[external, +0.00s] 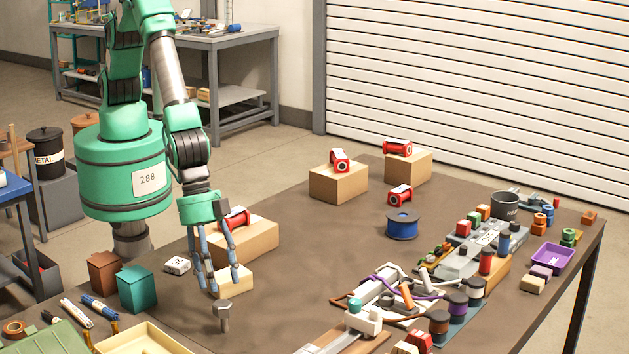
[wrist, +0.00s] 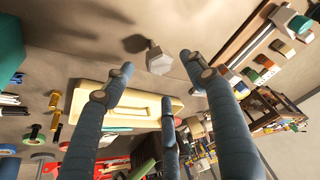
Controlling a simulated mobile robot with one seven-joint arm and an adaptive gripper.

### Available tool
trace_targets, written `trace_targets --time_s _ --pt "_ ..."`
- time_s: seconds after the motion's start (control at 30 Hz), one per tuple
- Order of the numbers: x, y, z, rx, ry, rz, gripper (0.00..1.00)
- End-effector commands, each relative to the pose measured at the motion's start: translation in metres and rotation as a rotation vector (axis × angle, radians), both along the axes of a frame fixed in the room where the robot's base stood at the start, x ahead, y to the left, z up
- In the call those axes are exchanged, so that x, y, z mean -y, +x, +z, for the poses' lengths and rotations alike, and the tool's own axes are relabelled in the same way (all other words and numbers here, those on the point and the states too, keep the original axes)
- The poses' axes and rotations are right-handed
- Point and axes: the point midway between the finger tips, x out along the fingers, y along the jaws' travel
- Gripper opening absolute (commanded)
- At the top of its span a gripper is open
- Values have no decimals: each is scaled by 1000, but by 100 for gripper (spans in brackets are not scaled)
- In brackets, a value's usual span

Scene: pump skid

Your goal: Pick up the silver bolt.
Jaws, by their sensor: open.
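The silver bolt (external: 223,314) is a grey bolt with a wide hexagonal head. In the external view it looks upright, head up, at the near left part of the brown table (external: 300,270). In the wrist view its pale head (wrist: 158,60) shows just beyond the fingertips, between the two upper fingers. My gripper (external: 220,284) has blue-grey fingers, spread open and empty, pointing down just above the bolt. The fingers also show in the wrist view (wrist: 157,76), apart from the bolt.
A teal box (external: 138,289) and a brown box (external: 104,272) stand left of my gripper. A pale yellow tray (external: 142,340) lies at the near left. A light block (external: 240,280) is close behind the fingers. Cables and spools crowd the right; the table's middle is fairly clear.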

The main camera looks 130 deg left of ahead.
Motion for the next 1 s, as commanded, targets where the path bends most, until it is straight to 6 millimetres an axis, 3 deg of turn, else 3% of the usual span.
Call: trace_targets --time_s 0.23,0.77,1.0 --pt "3 8 -19 2 -1 0 56" --pt "4 9 -25 0 0 0 56" --pt "5 14 -45 -1 0 0 56"
